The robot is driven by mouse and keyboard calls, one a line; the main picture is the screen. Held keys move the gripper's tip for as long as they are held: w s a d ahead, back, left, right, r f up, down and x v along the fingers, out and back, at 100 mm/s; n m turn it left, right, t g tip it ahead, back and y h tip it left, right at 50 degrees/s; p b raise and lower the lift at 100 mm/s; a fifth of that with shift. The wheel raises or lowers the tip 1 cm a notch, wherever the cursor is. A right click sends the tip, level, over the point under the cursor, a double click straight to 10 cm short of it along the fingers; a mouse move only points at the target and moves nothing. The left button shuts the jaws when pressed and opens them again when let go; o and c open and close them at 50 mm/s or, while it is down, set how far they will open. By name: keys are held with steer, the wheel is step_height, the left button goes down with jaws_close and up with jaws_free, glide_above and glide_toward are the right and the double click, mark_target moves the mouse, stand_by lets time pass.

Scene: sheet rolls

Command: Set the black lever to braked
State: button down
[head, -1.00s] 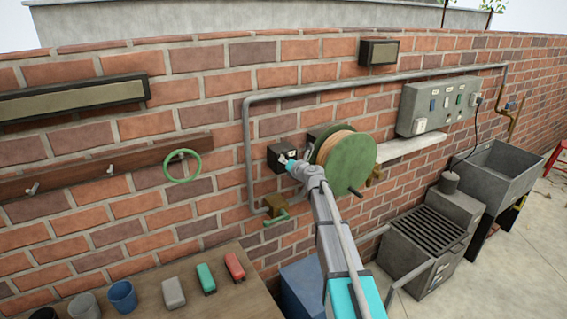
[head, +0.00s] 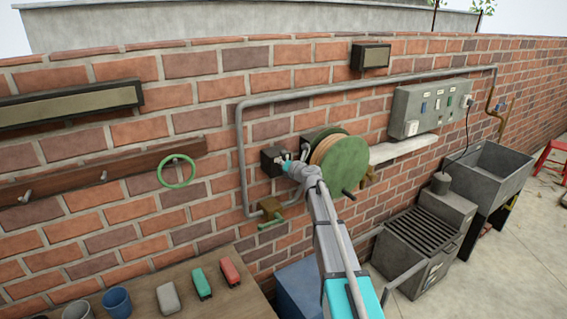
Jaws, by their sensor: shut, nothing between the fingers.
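A green hose reel (head: 347,163) is fixed to the brick wall, with tan hose wound behind its green disc. A dark box (head: 271,161) sits on the wall just left of the reel. My gripper (head: 287,164) is at the right side of this box, between it and the reel, with its fingers shut and empty. Whether it touches the box cannot be told. No black lever can be made out clearly; the gripper covers part of the box's front. A small dark handle (head: 348,194) sticks out from the reel's disc.
A socket panel (head: 430,107) and a sink (head: 490,170) are to the right. A bench (head: 245,293) with cups and small blocks is at lower left.

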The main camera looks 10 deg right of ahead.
steer(key=shift+d, duration=0.15)
steer(key=shift+s+a+f, duration=0.1)
steer(key=shift+a, duration=0.4)
steer(key=a, duration=0.2)
steer(key=a+b, duration=0.1)
steer(key=shift+s+a+f, duration=0.15)
steer(key=shift+f, duration=0.15)
steer(key=f+v, duration=0.1)
steer(key=v, duration=0.9)
steer(key=shift+d, duration=0.3)
steer(key=s+a+f+n+g+b, duration=0.1)
steer(key=s+a+f+n+g, duration=0.3)
steer(key=s+f+n, duration=0.5)
steer(key=s+a+f+n+g, duration=0.4)
steer(key=s+n, duration=0.3)
steer(key=n, duration=0.6)
steer(key=s+d+f+n+g+h, duration=0.2)
steer(key=s+f+n+g+h, duration=0.1)
steer(key=s+n, duration=0.5)
steer(key=s+d+f+n+g+h+b, duration=0.1)
steer(key=s+d+f+n+g+h, duration=0.1)
steer(key=s+n, duration=0.6)
steer(key=s+f+g+h, duration=0.1)
steer(key=s+g, duration=0.1)
steer(key=s, duration=0.1)
steer(key=shift+d+h, duration=0.25)
steer(key=shift+h, duration=0.15)
